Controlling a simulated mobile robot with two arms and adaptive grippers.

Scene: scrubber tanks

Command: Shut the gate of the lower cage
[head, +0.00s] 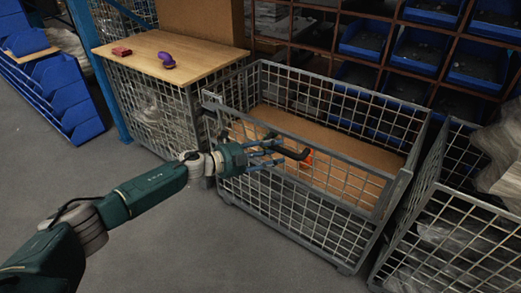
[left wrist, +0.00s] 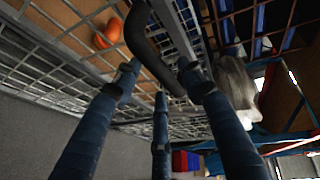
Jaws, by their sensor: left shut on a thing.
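The wire-mesh cage (head: 300,207) stands on the floor at the centre of the head view, open at the top. Its front mesh panel, the gate, stands roughly upright; I cannot tell whether it is latched. My left gripper (head: 283,150) is at the panel's top rail, fingers shut on a black curved handle (head: 297,153). In the left wrist view the handle (left wrist: 148,48) passes between the blue fingers (left wrist: 155,95). An orange object (head: 307,158) is just behind the handle and also shows in the left wrist view (left wrist: 108,33). My right gripper is out of view.
A wooden-topped mesh crate (head: 175,55) with a red block (head: 121,51) and a purple object (head: 166,60) stands behind left. Another mesh cage (head: 440,235) holding wrapped goods is close on the right. Shelves of blue bins (head: 415,52) stand behind. The front-left floor is clear.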

